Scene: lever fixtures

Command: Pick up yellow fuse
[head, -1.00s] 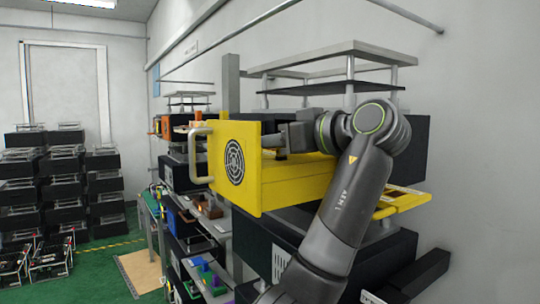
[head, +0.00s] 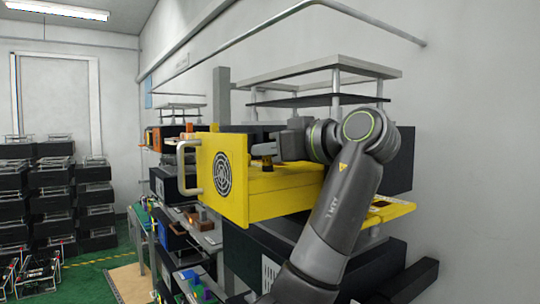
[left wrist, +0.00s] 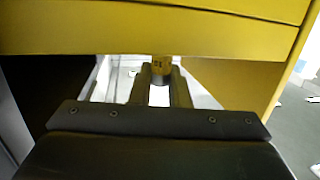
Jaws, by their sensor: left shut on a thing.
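A small yellow fuse (left wrist: 161,68) shows between the fingertips of my left gripper (left wrist: 161,84) in the left wrist view, with only part of it visible. In the head view my left gripper (head: 264,151) is just behind the front panel of a large yellow drawer-like box (head: 270,198), above its top. The gripper is shut on the fuse. My right gripper is not in view.
The yellow box has a round black vent (head: 223,173) and a pale front handle (head: 187,168). Black equipment boxes on racks stand behind and below it. A grey platform (head: 325,70) is above.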

